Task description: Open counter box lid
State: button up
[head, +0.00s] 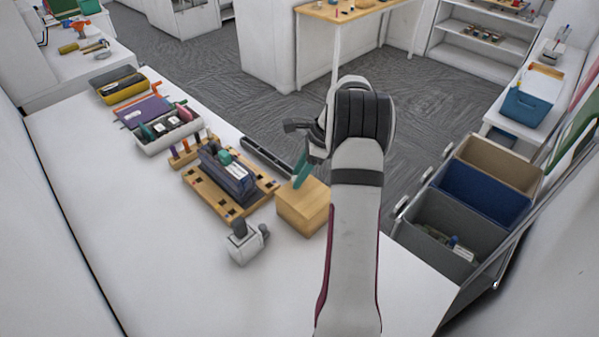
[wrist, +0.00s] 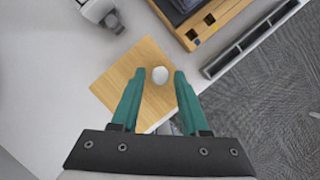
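A light wooden box (head: 303,212) stands near the table's far edge in the head view, left of my arm. Its square top (wrist: 116,84) fills the middle of the wrist view and carries a round white knob (wrist: 160,75). No gap between lid and box shows. My gripper (wrist: 160,73) has two teal fingers, spread apart with the knob between their tips in the picture. No contact with the knob shows. In the head view a teal finger of my gripper (head: 301,168) is just above the box; the knob is hidden there.
A wooden pegboard tray (head: 218,198) holding a dark block (head: 227,175) is left of the box. A dark slotted rail (head: 268,157) lies along the far table edge. A small white-grey device (head: 243,243) stands in front. The table's left and front are clear.

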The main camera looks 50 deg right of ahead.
grip_shut()
dwell(1.1)
